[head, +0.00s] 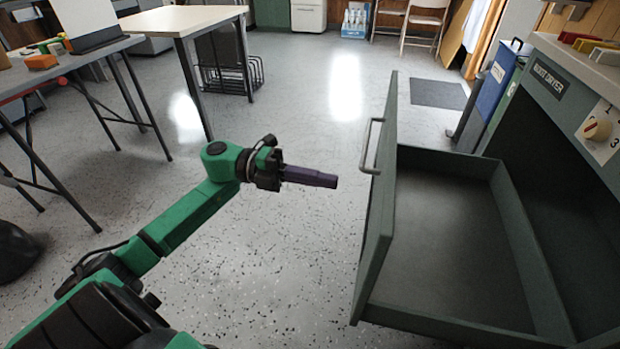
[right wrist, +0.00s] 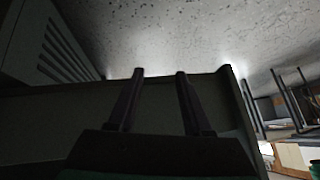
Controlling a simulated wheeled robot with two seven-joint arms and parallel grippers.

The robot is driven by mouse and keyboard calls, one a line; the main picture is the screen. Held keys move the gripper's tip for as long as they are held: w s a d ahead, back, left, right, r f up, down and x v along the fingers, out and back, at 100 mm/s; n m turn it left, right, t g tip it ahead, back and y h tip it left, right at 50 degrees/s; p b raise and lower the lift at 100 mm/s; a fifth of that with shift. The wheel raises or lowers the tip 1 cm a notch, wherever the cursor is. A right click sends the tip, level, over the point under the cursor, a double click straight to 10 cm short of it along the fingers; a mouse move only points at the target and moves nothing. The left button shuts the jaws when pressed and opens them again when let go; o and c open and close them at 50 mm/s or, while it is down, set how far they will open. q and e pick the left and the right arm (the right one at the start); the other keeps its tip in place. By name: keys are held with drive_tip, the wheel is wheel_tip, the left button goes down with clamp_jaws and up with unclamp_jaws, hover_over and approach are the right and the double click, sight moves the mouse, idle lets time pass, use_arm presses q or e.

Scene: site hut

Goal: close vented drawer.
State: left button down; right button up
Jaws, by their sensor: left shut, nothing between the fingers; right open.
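The grey-green drawer (head: 381,230) stands pulled far out of the cabinet and is empty. Its front panel carries a metal bar handle (head: 371,146). My left gripper (head: 334,181) is shut and empty, pointing at the drawer front, just left of and slightly below the handle, with a gap between. My right gripper (right wrist: 160,75) is out of the head view; in the right wrist view its two fingers are apart with nothing held, over a dark panel. A slatted, vented panel (right wrist: 62,50) shows at that view's upper left; which part it belongs to is unclear.
The cabinet (head: 540,130) labelled boot dryer has a dial (head: 597,130) and a dark opening behind the drawer. Tables (head: 180,22) stand at the left. A blue bin (head: 495,90) stands beyond the cabinet. The floor left of the drawer is clear.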

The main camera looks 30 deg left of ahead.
sight(381, 190)
use_arm(q)
drive_tip(key=x, duration=0.7)
drive_tip(key=shift+w+d, duration=0.15)
drive_tip(key=shift+d, duration=0.15)
use_arm(e)
drive_tip(key=shift+w+a+f+t+y, duration=0.15)
drive_tip(key=shift+a+f+t, duration=0.1)
drive_tip(key=shift+a, duration=0.15)
drive_tip(key=shift+w+a+f+t+y, duration=0.1)
drive_tip(key=shift+a+t+y, duration=0.05)
drive_tip(key=shift+a+t, duration=0.15)
